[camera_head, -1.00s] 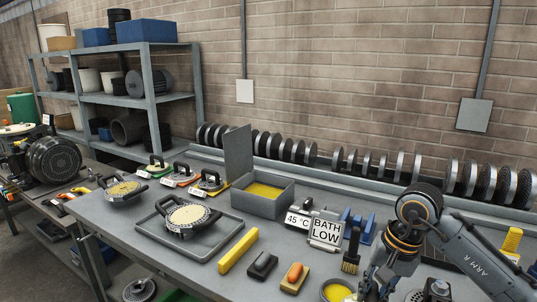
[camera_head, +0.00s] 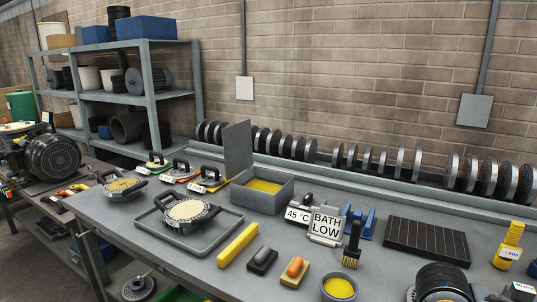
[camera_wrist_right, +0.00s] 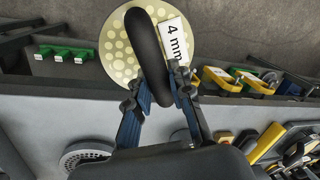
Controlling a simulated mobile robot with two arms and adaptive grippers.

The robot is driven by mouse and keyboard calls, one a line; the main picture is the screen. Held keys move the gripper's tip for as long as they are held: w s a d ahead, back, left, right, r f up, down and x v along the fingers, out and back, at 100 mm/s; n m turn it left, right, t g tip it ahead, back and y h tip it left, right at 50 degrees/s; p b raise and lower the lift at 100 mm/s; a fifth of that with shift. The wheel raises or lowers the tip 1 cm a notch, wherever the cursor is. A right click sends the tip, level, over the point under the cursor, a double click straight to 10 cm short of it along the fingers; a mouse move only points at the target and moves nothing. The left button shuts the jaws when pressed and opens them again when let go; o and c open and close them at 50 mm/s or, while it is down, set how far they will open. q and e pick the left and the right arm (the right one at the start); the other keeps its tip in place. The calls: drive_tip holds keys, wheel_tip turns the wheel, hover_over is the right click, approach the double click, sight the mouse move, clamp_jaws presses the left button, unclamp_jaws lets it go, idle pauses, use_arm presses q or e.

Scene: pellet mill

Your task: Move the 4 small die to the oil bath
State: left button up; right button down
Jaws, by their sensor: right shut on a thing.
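In the right wrist view, my right gripper (camera_wrist_right: 160,88) is shut on the black loop handle of a die (camera_wrist_right: 118,46) with a pale perforated face. A white label on it reads "4 mm". The oil bath (camera_head: 262,209) is an open grey box of yellow liquid in the middle of the table, its lid (camera_head: 238,148) upright. A handled die (camera_head: 187,211) sits on a grey tray (camera_head: 190,245); another die (camera_head: 121,188) lies to its left. My left gripper is not in view, and neither gripper shows clearly in the head view.
Several handled tools with tags (camera_head: 210,180) stand behind the tray. A black ribbed mat (camera_head: 427,241) lies farther right.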

drive_tip(key=shift+f+b, duration=2.4)
drive_tip(key=shift+f, duration=0.3)
